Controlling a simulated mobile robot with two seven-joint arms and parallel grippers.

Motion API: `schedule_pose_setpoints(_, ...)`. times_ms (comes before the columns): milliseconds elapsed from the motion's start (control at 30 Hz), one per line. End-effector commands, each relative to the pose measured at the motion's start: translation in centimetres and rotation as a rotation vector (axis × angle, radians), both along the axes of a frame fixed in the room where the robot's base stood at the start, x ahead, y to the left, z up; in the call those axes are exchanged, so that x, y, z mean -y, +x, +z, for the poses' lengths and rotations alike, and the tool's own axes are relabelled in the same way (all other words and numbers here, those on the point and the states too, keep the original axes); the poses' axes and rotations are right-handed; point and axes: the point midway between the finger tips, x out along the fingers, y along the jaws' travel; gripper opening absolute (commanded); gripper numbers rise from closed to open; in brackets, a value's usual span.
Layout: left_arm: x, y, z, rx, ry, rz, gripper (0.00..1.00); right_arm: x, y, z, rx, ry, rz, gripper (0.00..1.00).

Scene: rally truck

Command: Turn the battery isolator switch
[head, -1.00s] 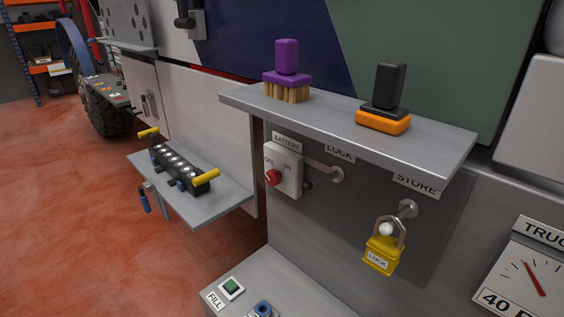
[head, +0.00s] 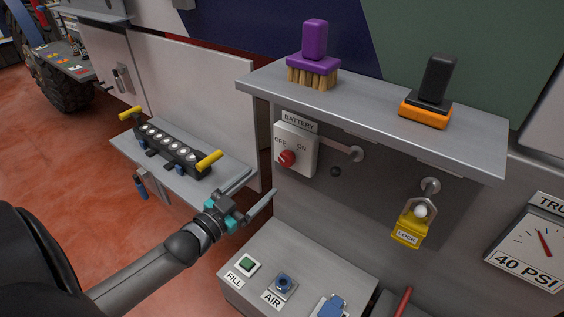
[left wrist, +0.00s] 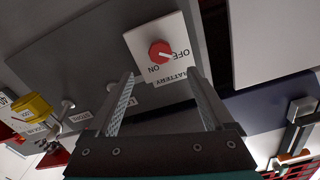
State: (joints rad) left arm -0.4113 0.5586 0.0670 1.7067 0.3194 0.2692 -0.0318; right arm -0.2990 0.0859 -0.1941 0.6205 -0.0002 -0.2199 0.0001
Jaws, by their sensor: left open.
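The battery isolator switch is a red round knob (head: 287,158) on a white box (head: 307,160) marked OFF and ON, under a BATTERY label. In the left wrist view the red knob (left wrist: 160,52) has a pale pointer that appears to lean towards OFF. My left gripper (head: 261,184) is open and empty, in front of and below the switch, apart from it. In the left wrist view the switch shows beyond and between the left gripper's fingertips (left wrist: 160,76). My right gripper is not in view.
A grey shelf (head: 360,110) juts out above the switch, holding a purple brush (head: 314,52) and a black-and-orange block (head: 428,98). A yellow padlock (head: 408,232) hangs to the right. A light bar (head: 168,146) lies on the left shelf. A button console (head: 300,262) stands below.

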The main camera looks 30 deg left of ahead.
Motion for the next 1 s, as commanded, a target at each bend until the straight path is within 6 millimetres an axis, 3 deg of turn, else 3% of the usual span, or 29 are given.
schedule_pose_setpoints(600, 0.6, 8.4, 0.0, 0.000, 0.000, 0.000, 0.85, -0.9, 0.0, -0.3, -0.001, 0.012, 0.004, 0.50)
schedule_pose_setpoints(1000, 0.8, 10.3, 0.0, -0.002, -0.001, 0.001, 0.85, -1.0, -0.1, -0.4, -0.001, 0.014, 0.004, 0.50)
